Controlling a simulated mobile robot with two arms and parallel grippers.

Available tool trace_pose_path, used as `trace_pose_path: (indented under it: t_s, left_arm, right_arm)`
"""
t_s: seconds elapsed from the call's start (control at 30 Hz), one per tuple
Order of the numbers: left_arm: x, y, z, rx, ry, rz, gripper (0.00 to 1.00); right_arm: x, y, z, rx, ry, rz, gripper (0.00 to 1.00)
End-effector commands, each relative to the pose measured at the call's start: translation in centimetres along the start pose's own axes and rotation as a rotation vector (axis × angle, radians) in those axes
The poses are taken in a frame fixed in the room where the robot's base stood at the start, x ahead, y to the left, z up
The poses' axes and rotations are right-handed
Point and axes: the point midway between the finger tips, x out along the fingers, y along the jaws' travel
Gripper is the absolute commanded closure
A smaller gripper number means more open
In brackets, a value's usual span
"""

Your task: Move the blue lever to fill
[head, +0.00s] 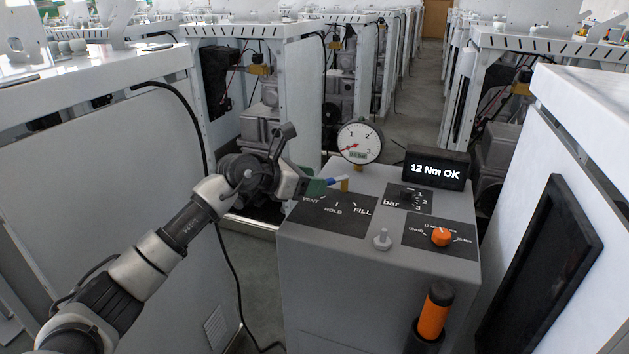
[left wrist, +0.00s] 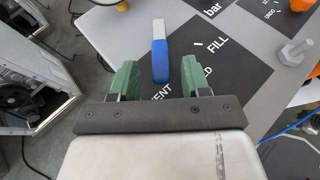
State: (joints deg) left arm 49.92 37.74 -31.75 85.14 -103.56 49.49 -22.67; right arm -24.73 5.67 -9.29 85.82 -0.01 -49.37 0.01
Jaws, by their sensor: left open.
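The blue lever (head: 338,181) is on the black plate (head: 330,220) marked VENT, HOLD and FILL, on top of the grey dispenser (head: 330,275). In the left wrist view the lever (left wrist: 159,60) has a blue body and a pale grey end. My left gripper (head: 322,184) has green fingers and is open. In the wrist view its fingers (left wrist: 157,76) stand on either side of the lever, with gaps visible on both sides. The mark the lever points at is hard to tell, as my gripper partly hides it in the head view. My right gripper is not in view.
A round gauge (head: 360,142) and a display (head: 437,169) reading "12 Nm OK" stand at the dispenser's back. An orange knob (head: 441,236), a bar selector (head: 407,193) and a grey bolt (head: 382,239) are to the right. White cabinets (head: 100,130) flank the dispenser.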

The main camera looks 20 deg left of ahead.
Motion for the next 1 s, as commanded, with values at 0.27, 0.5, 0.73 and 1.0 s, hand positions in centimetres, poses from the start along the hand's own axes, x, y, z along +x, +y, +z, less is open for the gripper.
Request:
trace_pose_path:
  t_s: [0.27,0.5,0.73,1.0]
  left_arm:
    - [1.06,0.02,0.04,0.001,-0.001,0.001,0.53]
    - [1.03,0.01,0.03,0.001,-0.001,0.001,0.67]
    - [1.02,0.01,0.02,0.001,-0.001,0.001,1.00]
    - [1.00,0.05,0.03,-0.001,-0.001,0.003,1.00]
  right_arm:
    - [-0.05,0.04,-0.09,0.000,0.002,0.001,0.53]
    - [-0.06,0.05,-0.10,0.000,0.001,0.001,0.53]
    - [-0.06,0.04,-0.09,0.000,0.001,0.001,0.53]
    - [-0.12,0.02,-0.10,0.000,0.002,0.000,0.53]
